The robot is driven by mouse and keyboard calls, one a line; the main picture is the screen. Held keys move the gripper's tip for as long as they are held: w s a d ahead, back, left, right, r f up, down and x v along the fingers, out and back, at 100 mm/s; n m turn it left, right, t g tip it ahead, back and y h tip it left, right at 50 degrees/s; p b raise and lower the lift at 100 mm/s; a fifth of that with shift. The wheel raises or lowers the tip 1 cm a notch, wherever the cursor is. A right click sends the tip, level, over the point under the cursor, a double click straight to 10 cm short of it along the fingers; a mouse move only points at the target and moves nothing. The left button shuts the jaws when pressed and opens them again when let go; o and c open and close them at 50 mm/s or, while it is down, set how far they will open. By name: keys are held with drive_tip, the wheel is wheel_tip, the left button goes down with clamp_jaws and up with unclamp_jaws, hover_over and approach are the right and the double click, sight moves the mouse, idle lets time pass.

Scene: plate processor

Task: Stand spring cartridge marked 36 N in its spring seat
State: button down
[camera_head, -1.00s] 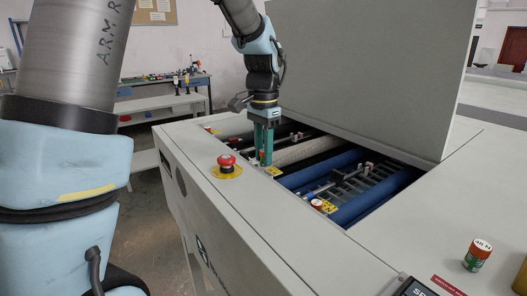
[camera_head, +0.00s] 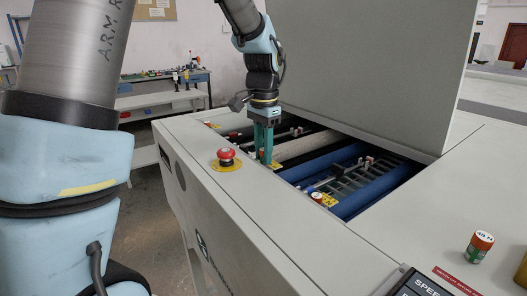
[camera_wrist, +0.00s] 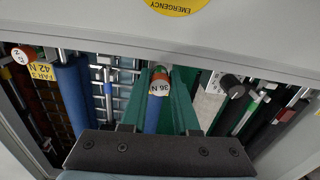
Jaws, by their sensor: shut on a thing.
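My gripper (camera_head: 264,158) points down into the machine's open bay, at its near edge. In the wrist view its green fingers (camera_wrist: 163,88) are shut on the spring cartridge marked 36 N (camera_wrist: 158,86), which has an orange-red cap and a white label. The cartridge stands roughly along the fingers. Its lower end and the spring seat under it are hidden, so I cannot tell whether it touches the seat. In the head view the fingers largely cover it.
A cartridge (camera_wrist: 21,55) stands by a yellow tag marked 42 N (camera_wrist: 42,74). Another, marked 48 N (camera_head: 480,246), stands on the right deck. Blue rollers (camera_head: 375,192) and rods fill the bay. A red emergency button (camera_head: 226,156) sits left of the gripper. A raised cover (camera_head: 375,75) stands behind.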

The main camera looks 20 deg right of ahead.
drive_tip(key=shift+f+b, duration=0.35)
drive_tip(key=shift+f, duration=0.65)
idle(0.4)
drive_tip(key=c, duration=0.6)
unclamp_jaws()
